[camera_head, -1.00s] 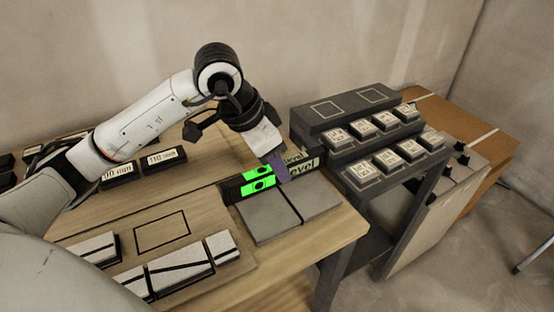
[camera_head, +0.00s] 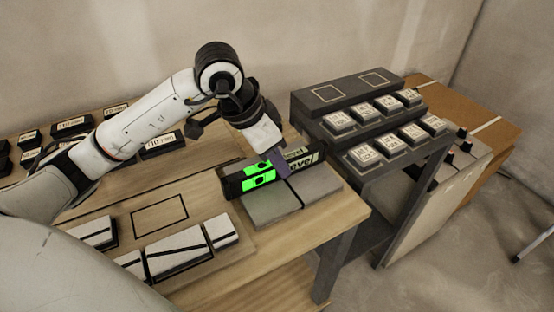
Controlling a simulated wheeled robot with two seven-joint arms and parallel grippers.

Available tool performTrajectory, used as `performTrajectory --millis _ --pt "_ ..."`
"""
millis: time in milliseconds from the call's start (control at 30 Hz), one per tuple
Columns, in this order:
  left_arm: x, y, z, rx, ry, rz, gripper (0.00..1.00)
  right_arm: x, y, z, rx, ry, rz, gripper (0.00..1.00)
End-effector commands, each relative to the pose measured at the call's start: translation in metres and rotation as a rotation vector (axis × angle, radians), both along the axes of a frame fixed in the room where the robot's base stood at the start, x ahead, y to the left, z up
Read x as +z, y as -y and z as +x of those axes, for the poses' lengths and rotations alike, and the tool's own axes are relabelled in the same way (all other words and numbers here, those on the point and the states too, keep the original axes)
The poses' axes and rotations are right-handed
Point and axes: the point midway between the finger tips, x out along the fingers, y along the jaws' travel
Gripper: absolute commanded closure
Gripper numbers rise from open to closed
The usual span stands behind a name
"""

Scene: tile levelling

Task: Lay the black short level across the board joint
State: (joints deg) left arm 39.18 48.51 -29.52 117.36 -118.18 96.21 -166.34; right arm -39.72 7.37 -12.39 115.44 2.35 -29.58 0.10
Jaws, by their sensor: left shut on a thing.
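My left gripper (camera_head: 279,163) is shut on the black short level (camera_head: 231,187), with its purple fingertips around the level's middle. The level has bright green panels near its left end and a white "level" label near its right end. It runs left to right over the back part of two flat grey boards, the left one (camera_head: 267,208) and the right one (camera_head: 318,186). The dark joint between the boards runs out from under the level toward the front. I cannot tell whether the level touches the boards. My right gripper is not in view.
A dark stepped rack (camera_head: 312,101) with several labelled blocks stands right of the wooden table (camera_head: 278,239). Grey-white tile pieces (camera_head: 178,252) lie at the front left, near an empty black outline (camera_head: 159,212). Several labelled black blocks (camera_head: 71,125) lie at the back left.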

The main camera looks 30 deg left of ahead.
Motion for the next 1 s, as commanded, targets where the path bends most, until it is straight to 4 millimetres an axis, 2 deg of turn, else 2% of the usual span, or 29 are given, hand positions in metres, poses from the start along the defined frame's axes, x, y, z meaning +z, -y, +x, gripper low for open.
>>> performTrajectory --millis 600,633,733,1000 --pt "-0.0036 0.0 0.0002 0.0 0.001 -0.001 1.0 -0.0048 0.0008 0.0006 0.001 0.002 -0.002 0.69" --pt "-0.0036 0.0 0.0002 0.0 0.001 -0.001 0.8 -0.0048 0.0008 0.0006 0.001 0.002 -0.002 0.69" --pt "-0.0039 0.0 0.0001 0.0 0.001 -0.001 0.63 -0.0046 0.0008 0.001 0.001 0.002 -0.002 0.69" --pt "-0.0044 0.0 -0.0002 0.0 -0.001 0.001 0.61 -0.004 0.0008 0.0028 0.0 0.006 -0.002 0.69"
